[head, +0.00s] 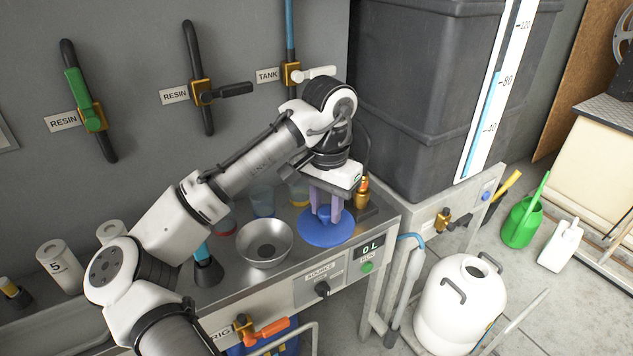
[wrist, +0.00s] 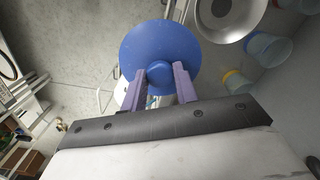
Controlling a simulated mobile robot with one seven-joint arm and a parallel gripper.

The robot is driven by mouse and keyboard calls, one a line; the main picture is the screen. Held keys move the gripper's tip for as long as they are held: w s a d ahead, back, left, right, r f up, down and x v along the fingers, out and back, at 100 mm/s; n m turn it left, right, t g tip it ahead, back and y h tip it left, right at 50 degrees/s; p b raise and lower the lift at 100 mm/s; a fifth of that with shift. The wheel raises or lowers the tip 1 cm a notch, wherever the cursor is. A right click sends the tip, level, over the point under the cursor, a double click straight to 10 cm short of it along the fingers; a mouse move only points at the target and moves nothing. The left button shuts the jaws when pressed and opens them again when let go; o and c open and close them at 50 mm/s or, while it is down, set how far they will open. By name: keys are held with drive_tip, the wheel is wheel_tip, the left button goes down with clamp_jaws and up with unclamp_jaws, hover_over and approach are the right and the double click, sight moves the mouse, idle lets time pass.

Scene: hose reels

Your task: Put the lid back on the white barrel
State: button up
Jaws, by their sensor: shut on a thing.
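The lid (head: 326,233) is a round blue disc with a knob in its middle. My gripper (head: 326,213) is shut on that knob from above, with its two purple fingers on either side. The lid is level over the front right part of the steel bench; I cannot tell whether it touches the bench. In the wrist view, the lid (wrist: 160,38) fills the upper middle, and the fingers of my gripper (wrist: 161,78) flank the knob. The white barrel (head: 455,308) stands on the floor right of the bench, with two dark handles and an open round mouth on top.
A metal bowl (head: 265,245) and several small cups stand left of the lid. A brass bottle (head: 362,193) is just behind it. A grey hose and pipe (head: 405,290) stand between bench and barrel. A green watering can (head: 522,222) and white jug (head: 562,245) are farther right.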

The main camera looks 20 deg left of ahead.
drive_tip(key=w+d+f+n, duration=0.1)
drive_tip(key=d+f, duration=0.4)
drive_tip(key=f, duration=0.8)
drive_tip(key=w+d+f, duration=0.2)
drive_tip(key=d+f, duration=0.4)
drive_tip(key=f, duration=0.8)
drive_tip(key=w+d+f+n, duration=0.1)
drive_tip(key=d+f, duration=0.5)
drive_tip(key=f, duration=0.7)
drive_tip(key=shift+w+d+f+n, duration=0.15)
drive_tip(key=shift+w+f+n, duration=0.15)
drive_tip(key=shift+w+f, duration=0.1)
